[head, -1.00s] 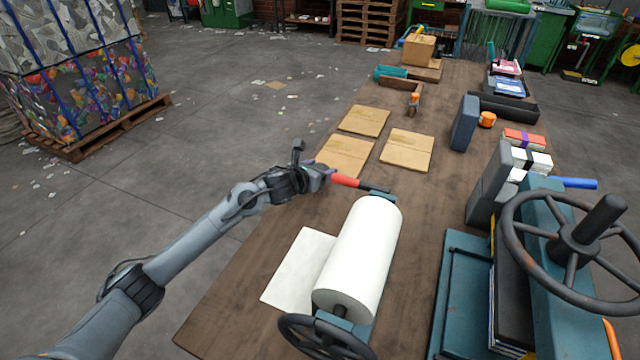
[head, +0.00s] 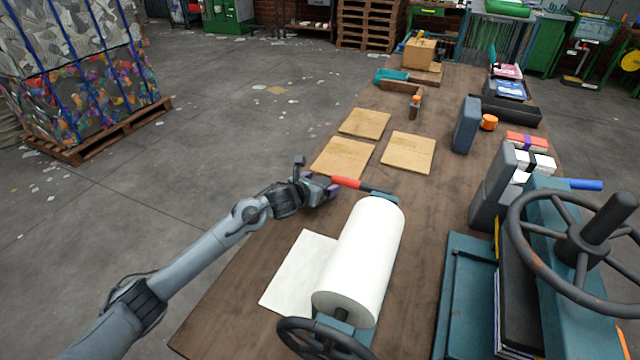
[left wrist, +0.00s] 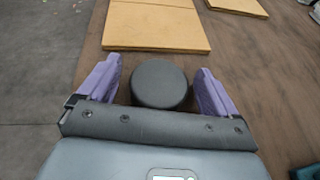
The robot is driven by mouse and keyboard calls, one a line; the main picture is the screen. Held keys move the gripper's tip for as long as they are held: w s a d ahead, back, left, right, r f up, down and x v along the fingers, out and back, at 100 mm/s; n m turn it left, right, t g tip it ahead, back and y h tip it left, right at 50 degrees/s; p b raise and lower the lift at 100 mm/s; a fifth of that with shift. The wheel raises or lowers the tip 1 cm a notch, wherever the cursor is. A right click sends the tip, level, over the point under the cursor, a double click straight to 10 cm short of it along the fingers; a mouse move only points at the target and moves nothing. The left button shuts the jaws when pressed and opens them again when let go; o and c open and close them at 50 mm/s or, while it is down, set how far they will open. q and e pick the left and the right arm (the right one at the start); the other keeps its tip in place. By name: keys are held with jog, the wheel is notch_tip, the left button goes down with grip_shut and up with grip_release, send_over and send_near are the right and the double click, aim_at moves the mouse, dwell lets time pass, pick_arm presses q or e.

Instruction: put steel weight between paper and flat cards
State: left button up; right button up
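My left gripper (head: 326,190) is low over the table's left edge, left of the red-handled bar and near the paper roll. In the left wrist view its purple fingers are open, one on each side of a dark round object (left wrist: 160,84), probably the steel weight seen from above. Small gaps show between it and the fingers. In the head view my gripper hides it. A white paper sheet (head: 298,272) lies beside the white roll (head: 365,255). Three tan flat cards lie beyond my gripper: near left (head: 342,158), far left (head: 365,123) and right (head: 408,152). My right gripper is out of view.
The red-handled bar (head: 347,183) sits above the roll's far end. A teal press with a large handwheel (head: 575,245) stands at right. A dark upright block (head: 466,126) and an orange item (head: 489,122) stand beyond. The table (head: 425,205) is bare between roll and press.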

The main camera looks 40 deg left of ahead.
pick_arm(q)
jog(key=shift+r, duration=0.1)
jog(key=shift+r, duration=0.2)
jog(key=p+v, duration=0.3)
jog(key=v, duration=0.7)
jog(key=shift+s, duration=0.1)
jog(key=shift+v, duration=0.85)
jog(key=shift+r+p, duration=0.1)
jog(key=shift+p, duration=0.2)
